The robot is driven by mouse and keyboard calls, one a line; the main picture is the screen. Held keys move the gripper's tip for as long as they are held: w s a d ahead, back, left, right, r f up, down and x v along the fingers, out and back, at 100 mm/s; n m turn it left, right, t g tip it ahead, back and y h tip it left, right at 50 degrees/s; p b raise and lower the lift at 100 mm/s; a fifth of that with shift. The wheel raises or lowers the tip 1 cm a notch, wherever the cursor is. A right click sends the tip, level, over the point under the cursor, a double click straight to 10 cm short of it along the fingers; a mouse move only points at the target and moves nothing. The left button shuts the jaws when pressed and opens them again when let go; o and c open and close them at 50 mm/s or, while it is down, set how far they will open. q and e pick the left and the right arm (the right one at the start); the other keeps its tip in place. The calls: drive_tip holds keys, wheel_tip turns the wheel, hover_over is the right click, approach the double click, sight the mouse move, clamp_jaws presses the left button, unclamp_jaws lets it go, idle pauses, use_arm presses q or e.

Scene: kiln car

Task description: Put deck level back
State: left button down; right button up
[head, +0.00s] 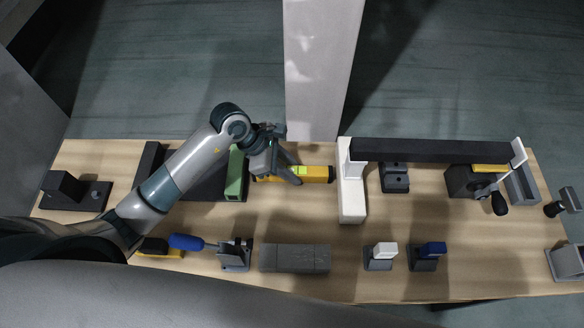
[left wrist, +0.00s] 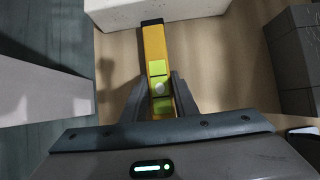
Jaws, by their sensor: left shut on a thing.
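The deck level is a yellow spirit level (head: 314,174) with green vial windows and dark end caps. It lies along the wooden bench, left of a white block. My left gripper (head: 292,172) is over its middle, fingers pointing down. In the left wrist view the level (left wrist: 154,48) runs away from me between the two fingers of my left gripper (left wrist: 160,92), which are shut on it around the vial. Its near end is hidden by the gripper body. I cannot tell whether it touches the bench. My right gripper is not in view.
A white upright block (head: 352,190) stands right of the level, with a long dark beam (head: 430,151) reaching right from it. A green block (head: 236,176) stands to the left. A grey brick (head: 295,258) lies nearer me. Bare bench lies between level and brick.

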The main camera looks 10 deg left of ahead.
use_arm(q)
drive_tip(key=shift+f, duration=0.1)
drive_tip(key=c, duration=1.4)
unclamp_jaws()
drive_tip(key=shift+a+r, duration=0.35)
drive_tip(key=shift+r, duration=0.2)
drive_tip(key=b+v, duration=0.3)
drive_tip(key=v, duration=0.7)
drive_tip(key=shift+s+a+r, duration=0.15)
drive_tip(key=shift+a+r, duration=0.05)
drive_tip(key=shift+r, duration=0.2)
